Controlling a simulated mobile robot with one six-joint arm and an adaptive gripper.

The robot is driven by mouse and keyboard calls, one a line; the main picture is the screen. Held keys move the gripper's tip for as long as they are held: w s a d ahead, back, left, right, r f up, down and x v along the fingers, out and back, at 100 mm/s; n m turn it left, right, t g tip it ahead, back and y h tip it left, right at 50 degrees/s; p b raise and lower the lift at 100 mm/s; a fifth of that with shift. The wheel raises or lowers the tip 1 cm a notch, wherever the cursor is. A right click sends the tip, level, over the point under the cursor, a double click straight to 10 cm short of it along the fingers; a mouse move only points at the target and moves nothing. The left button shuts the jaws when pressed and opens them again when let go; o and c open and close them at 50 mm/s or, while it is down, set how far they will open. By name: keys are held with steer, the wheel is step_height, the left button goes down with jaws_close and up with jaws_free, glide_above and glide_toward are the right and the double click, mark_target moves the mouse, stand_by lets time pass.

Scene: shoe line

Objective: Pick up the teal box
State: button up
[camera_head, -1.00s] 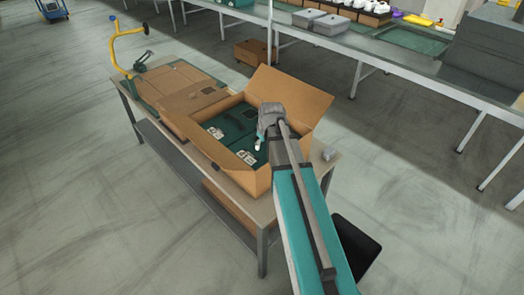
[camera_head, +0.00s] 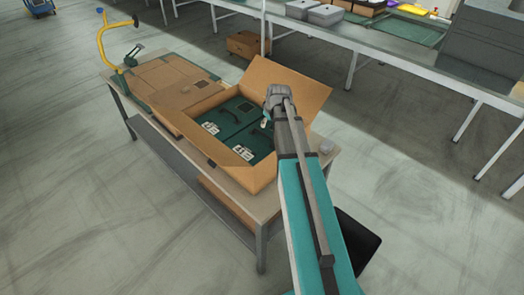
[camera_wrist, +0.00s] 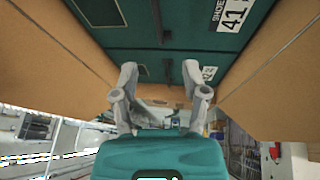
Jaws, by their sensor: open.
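Teal shoe boxes lie side by side in an open cardboard carton (camera_head: 262,181) on a table. One teal box (camera_head: 203,114) with a white label lies on the left of the carton; another teal box (camera_head: 250,138) lies to its right. The wrist view shows a teal box (camera_wrist: 185,12) labelled 41 and a second teal box (camera_wrist: 155,68) beyond a dark seam. My gripper (camera_wrist: 160,88) is open, its two grey fingers apart with nothing between them. In the head view my gripper (camera_head: 267,121) is over the carton's right side, and my arm hides part of that side.
The carton's raised flaps stand around the boxes. The table (camera_head: 272,207) also bears a flattened cardboard piece (camera_head: 165,78) and a yellow tape stand (camera_head: 103,48). A long conveyor (camera_head: 385,58) with grey bins (camera_head: 317,13) runs behind. The floor between is mostly clear.

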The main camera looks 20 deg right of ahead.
mark_target(263, 134)
steer(key=shift+b+x, duration=3.1)
steer(key=shift+x, duration=0.5)
steer(key=shift+w+f+b, duration=0.25)
steer(key=shift+f+b, duration=0.2)
steer(key=shift+f, duration=0.1)
steer(key=shift+b+x, duration=2.3)
steer(key=shift+x, duration=0.2)
steer(key=shift+w, duration=0.15)
jaws_close()
